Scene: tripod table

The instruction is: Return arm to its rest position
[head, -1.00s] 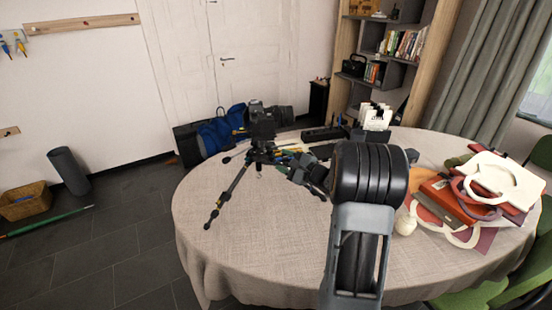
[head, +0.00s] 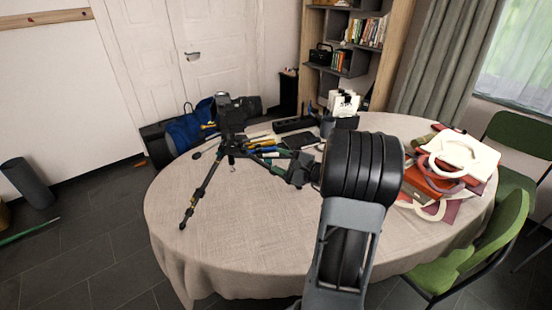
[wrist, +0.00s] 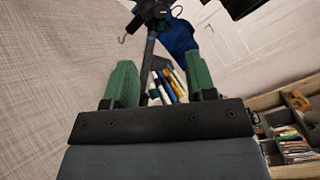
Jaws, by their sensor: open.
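My gripper (wrist: 160,82) is open; its two green fingers stand apart in the wrist view. In the head view my gripper (head: 282,168) is low over the table, just right of the black tripod (head: 205,180), partly hidden by my own arm. The tripod stands upright on the round cloth-covered table (head: 255,225) with a camera on top (head: 232,112). In the wrist view part of the tripod (wrist: 150,45) shows beyond and between the fingers, with several pens (wrist: 173,82). I cannot tell whether gripper and tripod touch.
A pile of books and bags (head: 455,165) lies at the table's right. Several pens, a dark case (head: 293,124) and a card holder (head: 343,105) stand at the back. Green chairs (head: 470,250) are at the right. The table's front left is clear.

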